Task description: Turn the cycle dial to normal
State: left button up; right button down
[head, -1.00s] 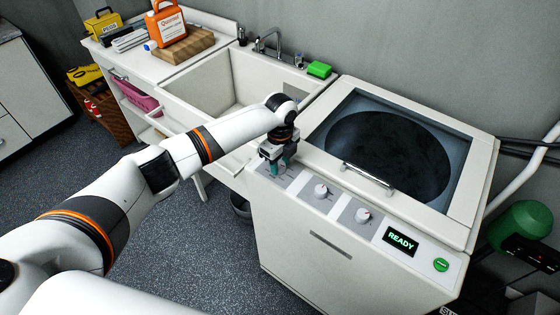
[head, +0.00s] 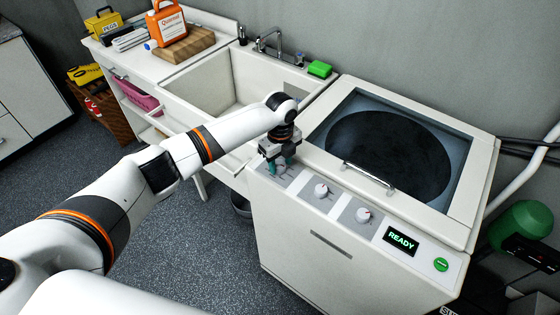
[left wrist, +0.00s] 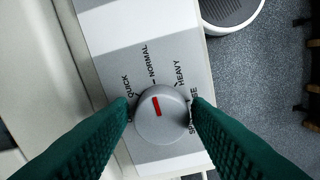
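The cycle dial (left wrist: 162,117) is a round grey knob with a red mark, on the washer's front panel. In the left wrist view, its mark points up and slightly left, close to the NORMAL label (left wrist: 149,62). QUICK and HEAVY (left wrist: 180,73) are also readable; a further label is partly hidden by a finger. My left gripper (left wrist: 161,106) has its two green fingers apart, one either side of the dial, with little clearance. In the head view, the left gripper (head: 281,163) is over the leftmost dial of the panel. My right gripper is not in view.
The white washer (head: 330,248) has two more knobs, a READY display (head: 401,241) and a green button (head: 441,264) to the right. Its lid handle (head: 368,178) is behind the panel. A sink (head: 215,95) adjoins on the left.

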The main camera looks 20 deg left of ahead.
aim_at(280, 164)
pick_arm(q)
jog(key=shift+o, duration=1.2)
notch_tip(280, 164, up, 12)
jog(key=b, duration=0.3)
jog(key=shift+s, duration=0.1)
